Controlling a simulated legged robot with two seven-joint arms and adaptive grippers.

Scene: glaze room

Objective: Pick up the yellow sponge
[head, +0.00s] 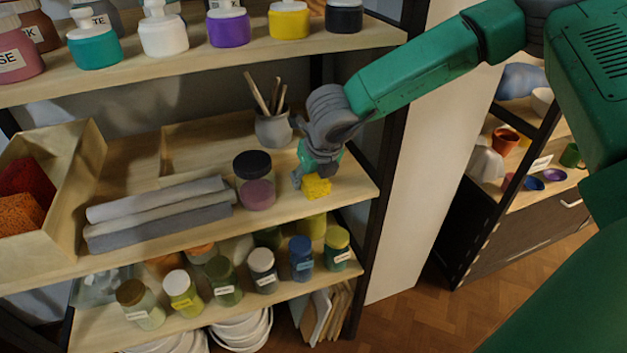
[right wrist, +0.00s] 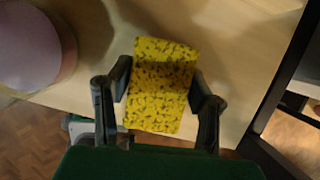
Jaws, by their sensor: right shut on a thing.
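The yellow sponge (head: 317,187) is at the right end of the middle shelf (head: 345,195) in the head view. It is a speckled yellow block in the right wrist view (right wrist: 162,82). My right gripper (head: 309,183) reaches down to it from the upper right. In the right wrist view its two fingers (right wrist: 158,95) are on either side of the sponge, shut on it. The sponge is over the shelf near its front edge; I cannot tell whether it touches the board. My left gripper does not show.
A jar with a dark lid (head: 254,181) stands left of the sponge. A grey pot of tools (head: 273,128) stands behind it. Rolled grey cloths (head: 160,212) and a wooden box (head: 75,190) lie farther left. A dark shelf post (head: 377,220) is close on the right.

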